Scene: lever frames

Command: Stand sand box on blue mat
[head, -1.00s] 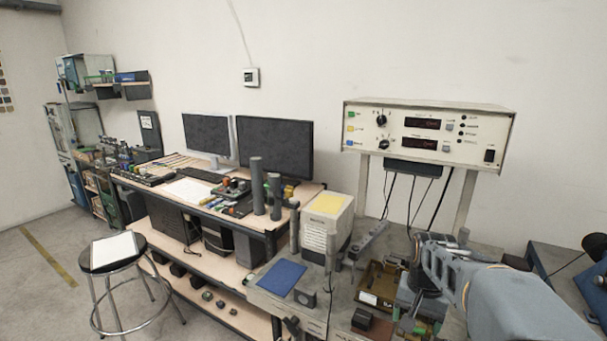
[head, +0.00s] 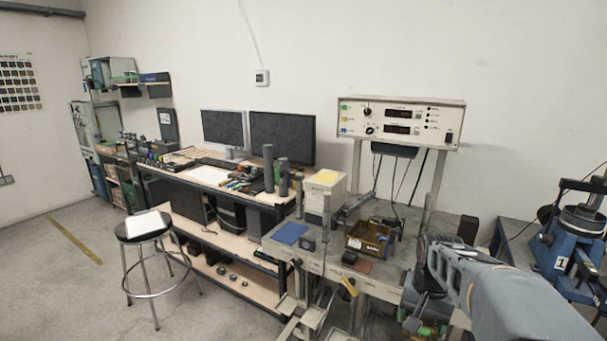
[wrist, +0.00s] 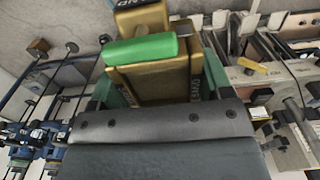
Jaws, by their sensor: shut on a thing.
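The blue mat (head: 290,233) lies flat and bare near the left front of the grey bench in the head view. The tan sand box (wrist: 150,84), with dark lettering partly hidden, shows close up in the wrist view. My gripper (wrist: 162,88) is shut on it, with green fingers at its two sides. A green rounded piece lies across the box's upper part. In the head view my gripper (head: 420,326) is at the lower right, in front of the bench and well right of the mat. My arm hides most of the box there.
A brown open bin (head: 368,238) stands farther right. A white box with a yellow top (head: 325,190) stands behind the mat. A blue machine (head: 568,250) is at the far right.

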